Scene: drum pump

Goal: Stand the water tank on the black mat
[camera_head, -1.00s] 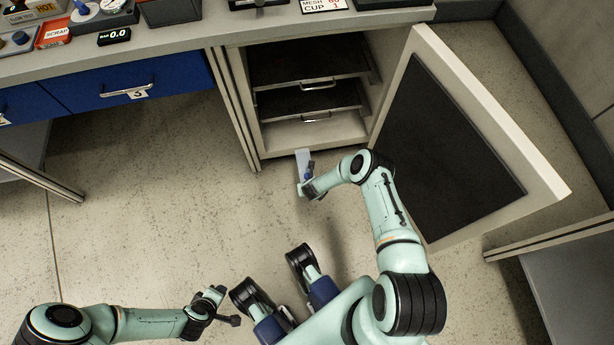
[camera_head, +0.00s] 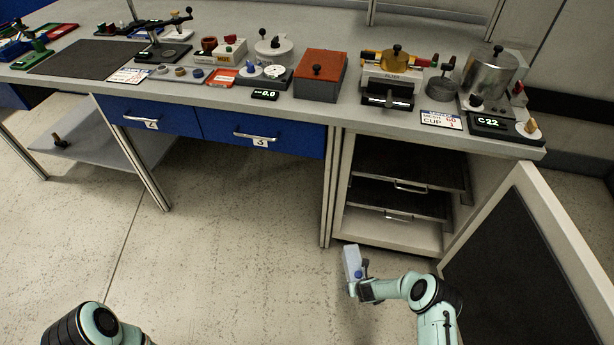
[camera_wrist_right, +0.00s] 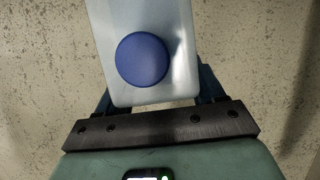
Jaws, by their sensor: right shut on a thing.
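The water tank (camera_head: 353,262) is a pale, translucent box with a round blue cap. My right gripper (camera_head: 362,288) is shut on it and holds it in front of the open cabinet, below the bench top. In the right wrist view the tank (camera_wrist_right: 183,42) sits between the fingers, its blue cap facing the camera. The black mat (camera_head: 85,58) lies flat on the bench top at the far left, well away from the tank. Its visible surface is bare. My left gripper is out of the picture; only part of its arm shows at bottom left.
The cabinet door (camera_head: 540,250) stands open to the right of my right arm. Blue drawers (camera_head: 265,135) are shut under the bench. A label card (camera_head: 130,75) and a dark stand (camera_head: 162,52) are right of the mat. An orange-topped box (camera_head: 320,72) stands mid-bench.

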